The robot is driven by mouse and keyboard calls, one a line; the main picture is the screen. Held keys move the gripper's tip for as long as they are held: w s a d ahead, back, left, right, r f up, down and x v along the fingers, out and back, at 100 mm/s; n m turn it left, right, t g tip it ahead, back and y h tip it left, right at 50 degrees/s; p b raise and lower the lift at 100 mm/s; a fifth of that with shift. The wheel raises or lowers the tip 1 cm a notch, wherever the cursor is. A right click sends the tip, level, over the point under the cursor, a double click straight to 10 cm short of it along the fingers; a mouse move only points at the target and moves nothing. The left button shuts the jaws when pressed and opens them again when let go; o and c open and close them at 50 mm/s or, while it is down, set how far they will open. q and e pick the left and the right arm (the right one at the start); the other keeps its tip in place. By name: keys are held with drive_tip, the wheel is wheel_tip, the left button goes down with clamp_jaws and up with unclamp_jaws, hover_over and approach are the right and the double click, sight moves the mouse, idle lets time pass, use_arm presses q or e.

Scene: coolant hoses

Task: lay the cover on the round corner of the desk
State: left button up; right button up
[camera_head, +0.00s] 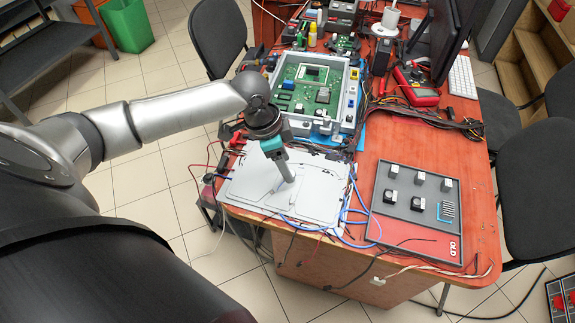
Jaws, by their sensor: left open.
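A flat pale grey cover (322,190) lies at the front left corner of the red-brown desk (405,140). Its left and front edges reach close to the desk's rounded edge. My left gripper (286,177) comes down over the middle of the cover with its fingers pointing down. It is open, and its tips are at or just above the cover; I cannot tell if they touch. The gripper hides a small part of the cover. My right gripper is not in view.
Red, blue and black wires surround the cover. Behind it stands a grey tray with a green circuit board (310,88). To the right lies a dark grey panel with knobs (416,205). A red multimeter (416,88), a monitor and chairs stand farther back.

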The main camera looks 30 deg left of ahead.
sight(276, 180)
use_arm(q)
drive_tip(key=p+v, duration=0.2)
drive_tip(key=v, duration=0.7)
drive_tip(key=shift+r, duration=0.2)
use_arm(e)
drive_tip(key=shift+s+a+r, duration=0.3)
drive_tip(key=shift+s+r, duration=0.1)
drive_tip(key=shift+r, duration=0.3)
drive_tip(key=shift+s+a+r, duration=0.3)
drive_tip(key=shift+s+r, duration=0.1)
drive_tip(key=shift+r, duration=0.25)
